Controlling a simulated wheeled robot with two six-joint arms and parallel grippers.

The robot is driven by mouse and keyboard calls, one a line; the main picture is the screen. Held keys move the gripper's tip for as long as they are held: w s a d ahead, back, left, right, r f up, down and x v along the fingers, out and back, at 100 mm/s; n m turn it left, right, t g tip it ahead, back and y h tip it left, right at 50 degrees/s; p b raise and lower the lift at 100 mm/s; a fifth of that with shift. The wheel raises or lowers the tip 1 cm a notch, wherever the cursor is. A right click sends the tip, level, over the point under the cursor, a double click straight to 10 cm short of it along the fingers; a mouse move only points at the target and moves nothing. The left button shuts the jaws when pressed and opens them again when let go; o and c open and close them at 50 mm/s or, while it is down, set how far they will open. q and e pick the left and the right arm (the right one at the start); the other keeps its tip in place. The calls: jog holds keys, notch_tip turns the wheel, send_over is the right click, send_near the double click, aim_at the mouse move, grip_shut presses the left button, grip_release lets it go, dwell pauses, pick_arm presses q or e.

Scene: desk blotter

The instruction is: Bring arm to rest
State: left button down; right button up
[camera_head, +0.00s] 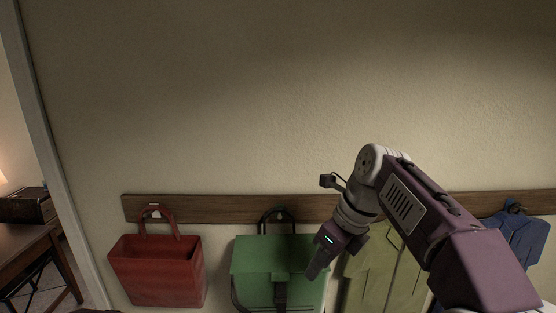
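My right arm (440,215) comes in from the lower right and reaches up, then bends down at the wrist. My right gripper (317,271) points down and left, in front of the green bag (262,256) and the olive garment (378,268). Its fingers look close together from this side, and I cannot tell whether they are open or shut. I see nothing hanging from it. My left arm and gripper are not in view.
A wooden rail (320,205) runs along the wall (250,100). A red bag (157,270), the green bag, the olive garment and a blue garment (522,235) hang from it. A dark desk (25,245) stands beyond the white door frame (50,150). The upper wall is bare.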

jog(key=s+d+f+n+h+b, duration=0.1)
jog(key=s+d+f+n+b, duration=0.2)
jog(key=f+n, duration=0.5)
jog(key=s+d+f+n+h+b, duration=0.1)
jog(key=s+d+f+n+b, duration=0.2)
jog(key=f, duration=1.4)
jog(key=s+d+f+n+h+b, duration=0.1)
jog(key=s+d+f+n+b, duration=0.2)
jog(key=s+f+n, duration=0.4)
notch_tip(320, 180, down, 6)
jog(key=n+b, duration=0.1)
jog(key=n, duration=0.7)
jog(key=shift+s+g, duration=0.35)
jog(key=shift+g, duration=0.05)
